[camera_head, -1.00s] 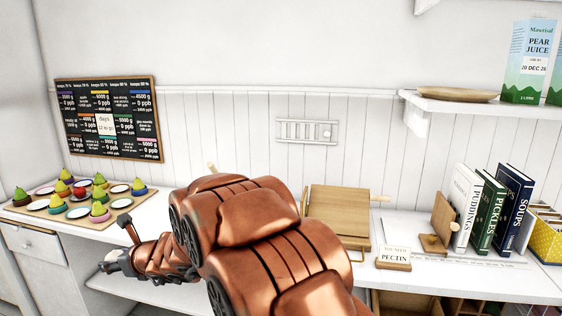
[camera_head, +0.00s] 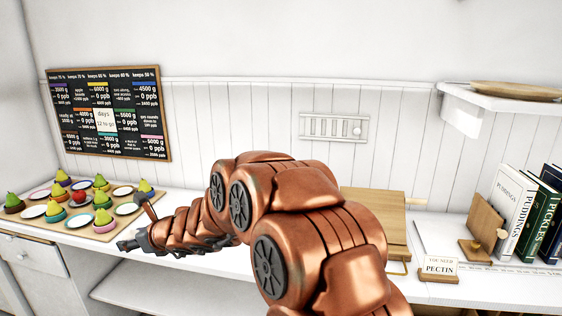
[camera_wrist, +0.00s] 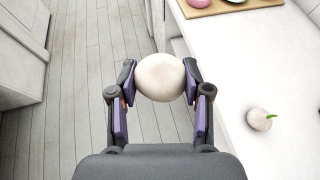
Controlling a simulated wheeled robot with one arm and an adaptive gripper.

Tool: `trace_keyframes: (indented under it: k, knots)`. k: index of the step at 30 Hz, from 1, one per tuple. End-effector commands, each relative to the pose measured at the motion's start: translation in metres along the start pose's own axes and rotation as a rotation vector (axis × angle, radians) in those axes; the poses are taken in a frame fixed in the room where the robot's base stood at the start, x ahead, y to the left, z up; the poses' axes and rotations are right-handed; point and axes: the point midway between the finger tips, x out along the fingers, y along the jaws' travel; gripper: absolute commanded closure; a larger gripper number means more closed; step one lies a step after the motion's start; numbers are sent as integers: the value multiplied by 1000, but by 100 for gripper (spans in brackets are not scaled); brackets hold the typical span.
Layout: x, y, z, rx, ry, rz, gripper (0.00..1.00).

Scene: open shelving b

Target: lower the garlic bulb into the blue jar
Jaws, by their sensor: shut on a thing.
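The garlic bulb is a pale, round, smooth thing (camera_wrist: 160,78) in the wrist view, between the two fingertips. My gripper (camera_wrist: 160,80) is shut on it, one finger pad on each side. It is held above the floor beside the white counter's edge. In the head view my gripper (camera_head: 130,243) shows small at the end of my copper arm, and the bulb cannot be made out there. The blue jar is not seen in either view.
A wooden board (camera_head: 30,222) with plates and several pear-like items stands on the counter at the left. A wooden box (camera_head: 372,210), a PECTIN sign (camera_head: 439,268) and books (camera_head: 515,212) are at the right. Bare counter (camera_wrist: 225,70) lies beside my gripper.

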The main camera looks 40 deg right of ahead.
Motion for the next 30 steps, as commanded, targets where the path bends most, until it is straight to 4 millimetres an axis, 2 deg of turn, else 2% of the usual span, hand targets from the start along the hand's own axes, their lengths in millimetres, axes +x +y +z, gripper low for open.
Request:
trace_keyframes:
  k: [22, 30]
  knots:
    - [-2, -6, 27, -93, 78, 93, 86]
    - [-6, -16, 51, -206, 165, 194, 86]
